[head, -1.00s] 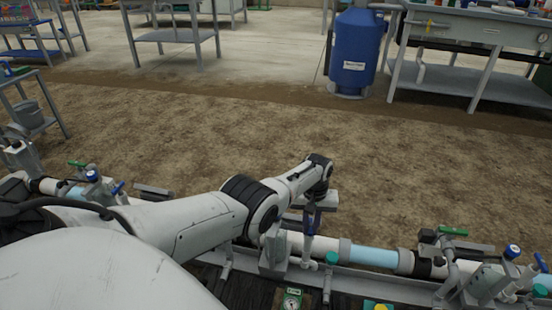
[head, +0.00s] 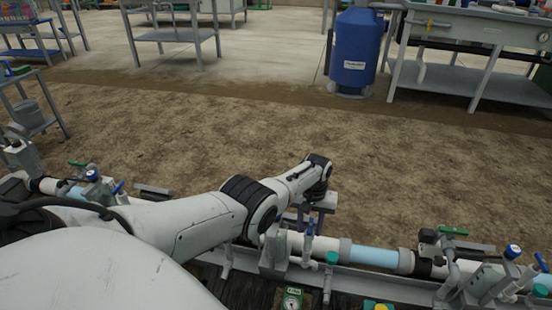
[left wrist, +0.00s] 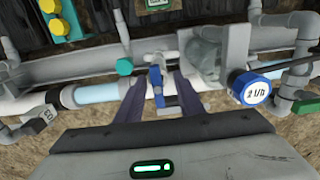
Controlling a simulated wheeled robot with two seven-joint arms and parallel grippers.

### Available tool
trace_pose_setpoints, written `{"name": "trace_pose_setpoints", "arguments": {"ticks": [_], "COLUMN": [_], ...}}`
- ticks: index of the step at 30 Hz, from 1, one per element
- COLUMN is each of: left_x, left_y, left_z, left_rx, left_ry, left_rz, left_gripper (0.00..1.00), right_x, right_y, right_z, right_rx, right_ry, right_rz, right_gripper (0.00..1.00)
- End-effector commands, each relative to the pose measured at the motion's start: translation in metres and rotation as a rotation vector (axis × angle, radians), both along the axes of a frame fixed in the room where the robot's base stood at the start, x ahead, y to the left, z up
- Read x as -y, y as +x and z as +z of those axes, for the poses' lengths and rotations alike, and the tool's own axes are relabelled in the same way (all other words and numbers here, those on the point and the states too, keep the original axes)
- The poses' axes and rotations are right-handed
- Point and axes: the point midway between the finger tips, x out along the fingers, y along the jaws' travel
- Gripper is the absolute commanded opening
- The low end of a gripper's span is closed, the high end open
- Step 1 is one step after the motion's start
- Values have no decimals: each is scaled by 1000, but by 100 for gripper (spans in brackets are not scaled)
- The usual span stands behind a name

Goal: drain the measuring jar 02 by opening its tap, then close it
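A tap with a blue handle (head: 309,225) sits on the white pipe line at the lower middle of the head view. In the left wrist view the blue handle (left wrist: 156,82) stands between my two dark fingers. My left gripper (left wrist: 158,88) is open, a finger on each side of the handle with gaps, and no grip on it shows. It is small and partly hidden by my wrist in the head view (head: 311,218). No label that I can read marks measuring jar 02, and I cannot tell which part it is. My right gripper is out of view.
Light blue clear pipe (head: 374,256) runs right of the tap. A teal knob (left wrist: 124,67) and a blue dial marked "2 l/h" (left wrist: 252,91) flank the tap. A green-framed gauge (head: 291,299) is below. Open soil lies beyond the pipe; a blue tank (head: 354,50) stands far back.

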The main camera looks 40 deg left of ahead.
Motion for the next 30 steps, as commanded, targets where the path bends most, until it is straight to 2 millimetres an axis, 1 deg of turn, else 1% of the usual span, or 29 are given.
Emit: {"name": "trace_pose_setpoints", "arguments": {"ticks": [1, 5, 11, 12, 13, 21, 27, 30], "left_x": [1, 1, 2, 2, 2, 2, 2, 2], "left_y": [0, 1, 1, 2, 2, 1, 1, 1], "left_z": [-5, -5, -3, 9, 17, 60, 90, 100], "left_rx": [1, 2, 2, 4, 3, 2, 2, 1], "left_ry": [-1, -3, -3, -3, -4, -3, -3, -4], "left_rz": [0, 0, 0, 0, 0, 0, 0, 0], "left_gripper": [34, 34, 34, 34, 34, 34, 34, 34], "right_x": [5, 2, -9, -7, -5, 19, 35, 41], "right_y": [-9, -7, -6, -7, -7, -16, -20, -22], "right_z": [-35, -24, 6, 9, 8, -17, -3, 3], "right_rx": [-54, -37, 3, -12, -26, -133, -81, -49], "right_ry": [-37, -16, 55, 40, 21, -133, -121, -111], "right_rz": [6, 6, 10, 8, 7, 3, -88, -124], "right_gripper": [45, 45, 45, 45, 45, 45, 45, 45]}}
